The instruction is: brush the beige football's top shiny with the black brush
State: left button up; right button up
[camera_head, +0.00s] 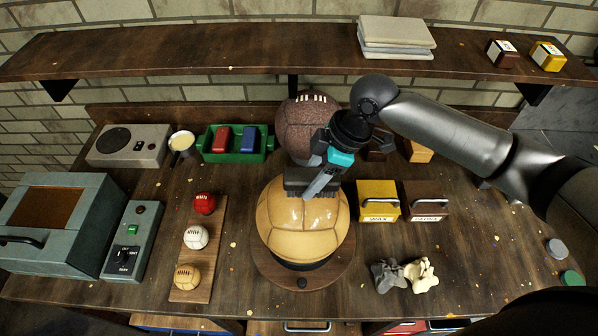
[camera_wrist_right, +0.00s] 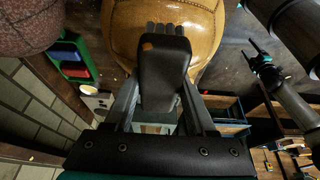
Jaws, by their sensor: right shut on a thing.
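The beige football (camera_head: 303,225) sits on a round wooden stand (camera_head: 302,284) at the middle of the bench, with bright glossy reflections on its top. My right gripper (camera_head: 325,180) is shut on the black brush (camera_head: 298,181) at the ball's upper back. In the right wrist view the brush (camera_wrist_right: 165,70) lies between the fingers, its bristle end against the picture of the ball (camera_wrist_right: 190,22). Whether the bristles touch the leather is hard to tell. What looks like my left gripper (camera_wrist_right: 256,52) shows small in the right wrist view; its jaws are unclear.
A brown football (camera_head: 302,120) stands close behind. A yellow wax box (camera_head: 378,200) and a brown box (camera_head: 426,200) stand to the right, cloths (camera_head: 405,274) in front of them. Small balls lie on a wooden strip (camera_head: 206,225) at left. A shelf (camera_head: 200,52) spans the back.

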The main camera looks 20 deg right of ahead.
aim_at(293, 175)
jog(key=shift+s+d, duration=0.2)
jog(key=shift+d, duration=0.3)
jog(key=shift+w+a+p, duration=0.15)
jog(key=shift+w+a, duration=0.1)
jog(key=shift+a, duration=0.55)
jog(key=shift+w+a+p, duration=0.2)
jog(key=shift+w+a, duration=0.05)
jog(key=shift+a, duration=0.55)
jog(key=shift+w+a+p, duration=0.15)
jog(key=shift+w+a, duration=0.1)
jog(key=shift+a, duration=0.55)
jog(key=shift+s+d, duration=0.25)
jog(key=shift+d, duration=0.55)
jog(key=shift+s+d, duration=0.2)
jog(key=shift+d, duration=0.6)
jog(key=shift+s+d, duration=0.25)
jog(key=shift+d, duration=0.55)
jog(key=shift+w+a, duration=0.2)
jog(key=shift+a, duration=0.45)
jog(key=shift+w+a, duration=0.15)
jog(key=shift+a, duration=0.45)
jog(key=shift+r, duration=3.55)
